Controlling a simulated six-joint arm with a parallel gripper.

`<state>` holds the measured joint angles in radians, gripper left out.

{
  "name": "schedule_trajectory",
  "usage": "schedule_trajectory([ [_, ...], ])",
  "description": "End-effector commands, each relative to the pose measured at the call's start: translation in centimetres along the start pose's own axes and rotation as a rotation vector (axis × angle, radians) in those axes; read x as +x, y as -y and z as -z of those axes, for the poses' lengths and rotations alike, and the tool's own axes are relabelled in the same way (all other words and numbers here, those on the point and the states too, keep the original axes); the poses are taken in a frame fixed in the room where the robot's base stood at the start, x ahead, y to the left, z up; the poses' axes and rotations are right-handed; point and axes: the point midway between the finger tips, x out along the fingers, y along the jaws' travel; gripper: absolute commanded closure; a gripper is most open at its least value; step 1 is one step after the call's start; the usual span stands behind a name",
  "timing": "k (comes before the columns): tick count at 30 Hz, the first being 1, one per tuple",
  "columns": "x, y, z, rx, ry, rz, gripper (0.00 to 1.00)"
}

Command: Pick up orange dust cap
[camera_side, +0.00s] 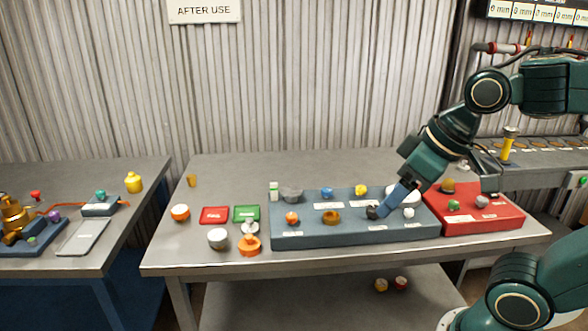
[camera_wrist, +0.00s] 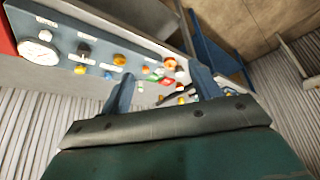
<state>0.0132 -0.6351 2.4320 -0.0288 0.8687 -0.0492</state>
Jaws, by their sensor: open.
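Several orange pieces are in the side view, and I cannot tell for certain which is the dust cap. A small orange cap (camera_side: 292,217) sits on the left part of the blue-grey board (camera_side: 300,240). An orange flanged piece (camera_side: 249,246) and an orange-and-white round piece (camera_side: 180,212) stand on the table left of the board. My gripper (camera_side: 390,208) is over the right part of the board, tilted down and to the left, near a dark round piece (camera_side: 372,212). In the wrist view my gripper (camera_wrist: 163,86) is open, with nothing visible held between its fingers.
An amber ring (camera_side: 331,217) sits right of the small orange cap. A white disc (camera_side: 403,194) is partly behind my gripper. A red board (camera_side: 480,218) with small pieces adjoins on the right. Red (camera_side: 214,215) and green (camera_side: 246,213) trays lie left. The table's back left is mostly clear.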

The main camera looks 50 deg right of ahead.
Motion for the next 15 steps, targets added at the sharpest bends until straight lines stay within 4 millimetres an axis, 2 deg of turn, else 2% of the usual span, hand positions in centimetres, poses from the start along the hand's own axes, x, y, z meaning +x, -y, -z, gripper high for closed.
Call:
schedule_trajectory([
  [8, 2.3, -0.1, 5.3, -0.095, 0.030, 0.028, 0.37],
  [15, 5.3, -0.3, 9.7, -0.180, 0.049, 0.061, 0.37],
])
